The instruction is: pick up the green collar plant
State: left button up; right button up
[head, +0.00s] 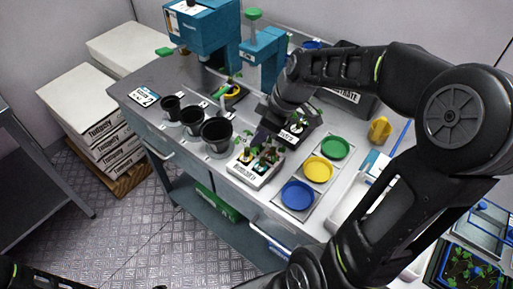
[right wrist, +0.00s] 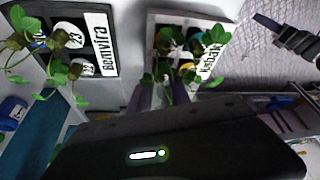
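A white tray (head: 247,176) on the bench holds several small leafy plants; it also shows in the right wrist view (right wrist: 222,34). A green collar cannot be made out for sure; in the wrist view a yellow collar (right wrist: 186,64) and a blue-green one (right wrist: 196,43) show among the leaves. My right gripper (head: 259,139) is at the tray's far side, pointing down. In the wrist view its two fingers (right wrist: 161,92) stand apart, with a leafy plant (right wrist: 162,68) at or between their tips; contact is unclear. Part of my left arm (head: 30,277) shows at the lower left.
A dark tray (head: 311,137) with plants stands close behind the right gripper. Green (head: 335,147), yellow (head: 318,170) and blue (head: 297,195) dishes lie to the right. Black pots (head: 216,132) stand left. A teal machine (head: 203,27) stands at the back.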

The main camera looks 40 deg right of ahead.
dwell(0.5)
grip_shut()
dwell(1.3)
